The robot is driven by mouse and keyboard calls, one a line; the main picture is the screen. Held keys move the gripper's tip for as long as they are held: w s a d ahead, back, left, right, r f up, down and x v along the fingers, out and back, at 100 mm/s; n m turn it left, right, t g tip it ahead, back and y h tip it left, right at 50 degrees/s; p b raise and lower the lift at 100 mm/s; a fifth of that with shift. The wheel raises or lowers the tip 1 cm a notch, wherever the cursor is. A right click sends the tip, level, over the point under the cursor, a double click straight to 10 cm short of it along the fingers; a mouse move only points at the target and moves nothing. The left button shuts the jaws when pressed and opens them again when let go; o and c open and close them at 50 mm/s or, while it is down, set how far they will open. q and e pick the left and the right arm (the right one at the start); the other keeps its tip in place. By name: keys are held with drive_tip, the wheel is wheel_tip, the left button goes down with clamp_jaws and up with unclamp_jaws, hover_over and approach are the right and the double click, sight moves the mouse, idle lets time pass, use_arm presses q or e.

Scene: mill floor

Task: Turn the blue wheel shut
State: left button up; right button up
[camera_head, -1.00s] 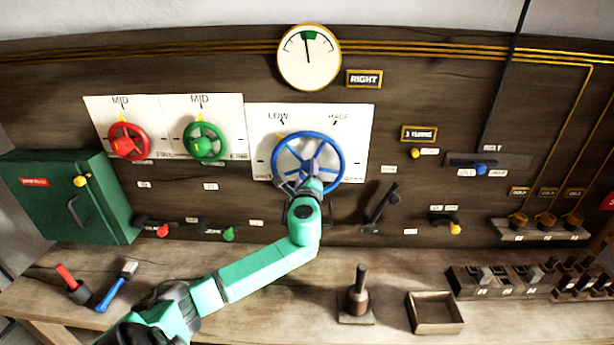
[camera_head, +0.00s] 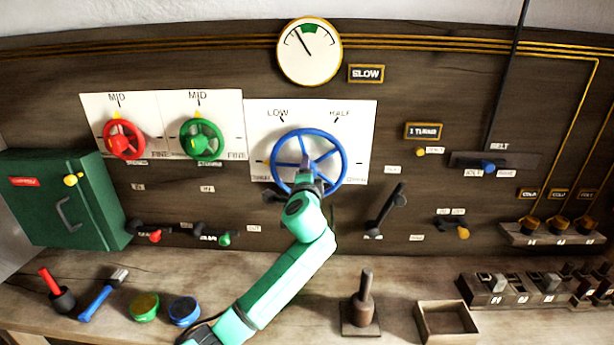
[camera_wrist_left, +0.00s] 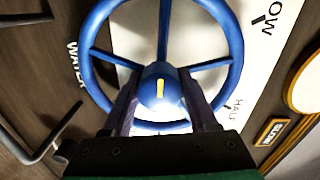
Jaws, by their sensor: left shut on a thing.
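The blue wheel (camera_head: 343,147) is mounted on a white dial plate (camera_head: 362,120) marked LOW and HALF; the small lower labels are hard to read. My left gripper (camera_head: 306,180) is shut at the wheel's hub. In the left wrist view, its two fingers (camera_wrist_left: 160,100) flank the hub of the blue wheel (camera_wrist_left: 160,72), which bears a short yellow mark. The fingers hide part of the lower spokes. My right gripper is not in view.
Red (camera_head: 124,140) and green (camera_head: 202,139) wheels are to the left. A black lever (camera_head: 386,207) stands close on the right. A green cabinet (camera_head: 60,200) is at far left. The bench holds a green tin (camera_head: 145,306), a blue tin (camera_head: 184,310) and an open box (camera_head: 447,322).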

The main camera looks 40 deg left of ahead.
use_arm(q)
drive_tip(key=shift+n, duration=0.4)
drive_tip(key=o, duration=1.4)
drive_tip(key=shift+c, duration=0.2)
drive_tip(key=shift+s+d+f+b, duration=0.15)
drive_tip(key=shift+s+d+b, duration=0.15)
drive_tip(key=shift+s+d, duration=0.05)
drive_tip(key=b+v, duration=0.3)
drive_tip(key=v, duration=1)
drive_tip(key=shift+s, duration=0.25)
drive_tip(key=shift+d, duration=0.15)
